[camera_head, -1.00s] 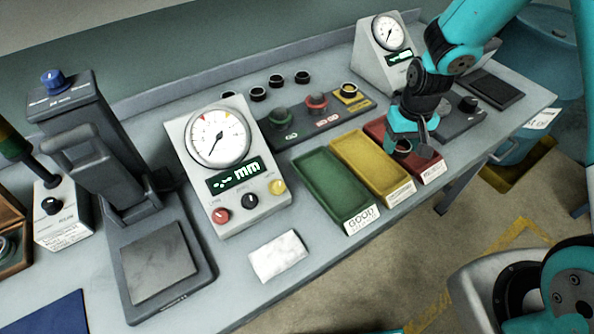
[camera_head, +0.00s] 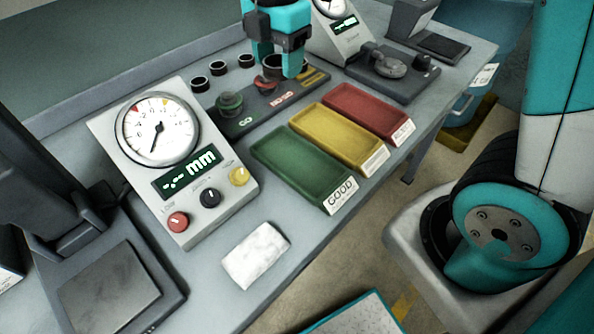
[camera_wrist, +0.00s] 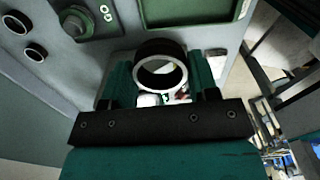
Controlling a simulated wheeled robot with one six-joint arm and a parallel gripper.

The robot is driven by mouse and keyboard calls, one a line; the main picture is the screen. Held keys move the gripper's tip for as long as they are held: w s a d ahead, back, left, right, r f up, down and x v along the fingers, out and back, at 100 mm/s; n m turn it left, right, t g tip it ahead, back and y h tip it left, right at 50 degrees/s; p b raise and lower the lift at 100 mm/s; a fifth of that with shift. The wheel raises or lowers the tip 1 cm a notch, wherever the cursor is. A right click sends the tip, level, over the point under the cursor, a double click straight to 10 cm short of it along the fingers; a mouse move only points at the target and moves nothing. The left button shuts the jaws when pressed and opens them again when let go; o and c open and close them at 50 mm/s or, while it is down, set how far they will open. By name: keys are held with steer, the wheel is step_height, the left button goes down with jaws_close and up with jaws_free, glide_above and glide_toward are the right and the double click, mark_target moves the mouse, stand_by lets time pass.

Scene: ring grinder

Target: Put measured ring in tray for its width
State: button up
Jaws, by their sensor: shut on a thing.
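My gripper (camera_head: 277,68) is shut on a dark ring (camera_head: 272,72), held above the far end of the go/no-go gauge strip (camera_head: 243,122). In the wrist view the ring (camera_wrist: 160,50) sits between the two fingers of my gripper (camera_wrist: 158,82), with its bright rim facing the camera. The green tray (camera_head: 262,152), labelled GOOD, the yellow tray (camera_head: 338,140) and the red tray (camera_head: 366,112) lie side by side in front of the strip and look empty. The green tray also shows at the top of the wrist view (camera_wrist: 188,22).
Several black rings (camera_head: 217,68) stand behind the strip. A dial gauge with an mm display (camera_head: 160,128) is left of the trays, with a white cloth (camera_head: 255,256) in front. A second dial gauge (camera_head: 345,50) and a dark platform (camera_head: 392,72) stand behind the trays.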

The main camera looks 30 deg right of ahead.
mark_target(282, 152)
steer(key=f+n, duration=0.1)
steer(key=f, duration=1.1)
steer(key=s+f+n, duration=0.1)
steer(key=f, duration=0.5)
steer(key=shift+s+a+f+n, duration=0.1)
steer(key=shift+a+f+n, duration=0.2)
steer(key=shift+a, duration=0.05)
steer(key=shift+f, duration=0.1)
